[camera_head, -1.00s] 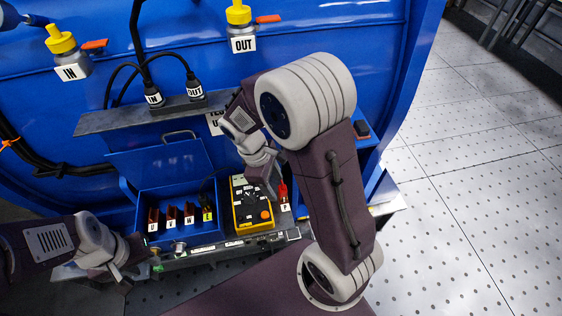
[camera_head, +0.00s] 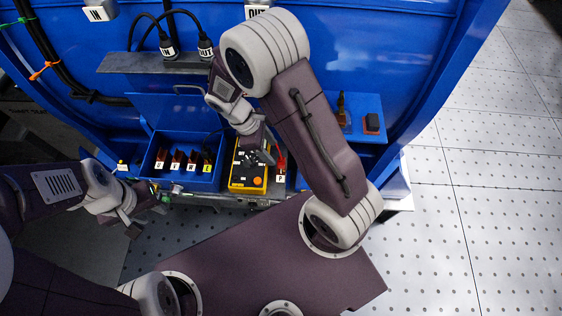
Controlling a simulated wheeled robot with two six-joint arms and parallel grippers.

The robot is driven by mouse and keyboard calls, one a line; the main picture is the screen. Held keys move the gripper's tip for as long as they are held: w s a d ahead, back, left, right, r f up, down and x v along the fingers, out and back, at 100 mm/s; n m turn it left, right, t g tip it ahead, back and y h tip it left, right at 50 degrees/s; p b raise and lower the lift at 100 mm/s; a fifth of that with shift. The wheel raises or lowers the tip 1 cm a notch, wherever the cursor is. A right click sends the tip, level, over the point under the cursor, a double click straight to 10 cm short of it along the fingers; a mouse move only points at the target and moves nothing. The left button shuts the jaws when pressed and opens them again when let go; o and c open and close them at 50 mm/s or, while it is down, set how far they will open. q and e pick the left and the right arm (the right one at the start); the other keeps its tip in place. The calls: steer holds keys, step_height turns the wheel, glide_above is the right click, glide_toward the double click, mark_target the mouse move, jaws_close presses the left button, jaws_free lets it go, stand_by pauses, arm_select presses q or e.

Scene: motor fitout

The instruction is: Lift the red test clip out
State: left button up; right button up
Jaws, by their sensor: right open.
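A red test clip (camera_head: 281,162) stands upright beside the yellow multimeter (camera_head: 247,186), above a white label. My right gripper (camera_head: 264,154) is open, just left of the clip and over the multimeter's upper right part. The view is too small to tell whether a finger touches the clip. Several dark red terminals (camera_head: 176,160) stand in the blue box (camera_head: 215,183) to the left, with small letter labels below them. My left gripper (camera_head: 142,216) is at the lower left, in front of the box, with nothing visible in it; its jaw opening is unclear.
A grey shelf with IN and OUT cable plugs (camera_head: 205,50) sits above the box. A blue ledge (camera_head: 365,105) on the right carries a dark block with a reddish top (camera_head: 372,123). My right arm hides part of the ledge. The tiled floor on the right is clear.

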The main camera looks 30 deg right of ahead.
mark_target(280, 159)
steer(key=shift+x, duration=1.2)
steer(key=x, duration=0.5)
steer(key=shift+s+d, duration=0.15)
steer(key=shift+d, duration=0.1)
jaws_close()
